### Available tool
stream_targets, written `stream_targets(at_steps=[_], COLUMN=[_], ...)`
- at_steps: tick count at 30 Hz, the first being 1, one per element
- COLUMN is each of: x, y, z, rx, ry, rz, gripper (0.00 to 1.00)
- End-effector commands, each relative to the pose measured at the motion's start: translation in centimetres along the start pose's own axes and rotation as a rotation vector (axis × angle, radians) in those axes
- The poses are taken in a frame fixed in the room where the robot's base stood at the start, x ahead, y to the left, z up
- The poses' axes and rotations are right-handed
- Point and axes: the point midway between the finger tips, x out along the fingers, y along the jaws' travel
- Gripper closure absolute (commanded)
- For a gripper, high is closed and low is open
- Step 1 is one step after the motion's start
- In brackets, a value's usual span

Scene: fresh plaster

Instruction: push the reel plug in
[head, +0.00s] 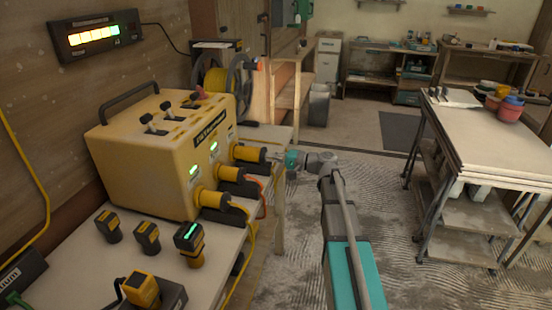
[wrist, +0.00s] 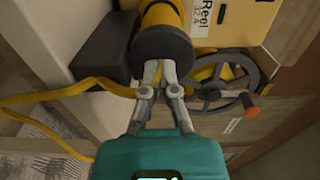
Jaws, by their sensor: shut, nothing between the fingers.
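The yellow power box (head: 160,150) stands on the bench, with several yellow-and-black plugs along its front. The farthest plug (head: 248,154) is at the socket labelled Reel in the wrist view. There the plug (wrist: 162,45) shows a dark round back end and a yellow body toward the box. My gripper (head: 272,157) is at this plug's outer end. In the wrist view my gripper (wrist: 167,70) has its fingers together, tips at the dark end; contact cannot be told for certain. The plug's seating depth is hidden.
Two nearer plugs (head: 230,174) (head: 212,198) sit below along the box. Batteries (head: 189,238) and a charger stand on the bench's front. A cable reel (head: 216,82) is behind the box; yellow cable hangs by the bench edge. A lit meter (head: 97,36) is on the wall.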

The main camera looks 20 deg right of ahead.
Motion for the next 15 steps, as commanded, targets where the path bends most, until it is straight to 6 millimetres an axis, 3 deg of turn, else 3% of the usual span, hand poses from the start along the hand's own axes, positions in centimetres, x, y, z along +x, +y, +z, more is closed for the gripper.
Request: stream_targets(at_steps=[6, 15], x=[2.9, 3.5], y=[0.0, 0.0], z=[-0.1, 0.0], rx=[0.0, 0.0], ry=[-0.001, -0.001], rz=[0.0, -0.001], gripper=[1.0, 1.0])
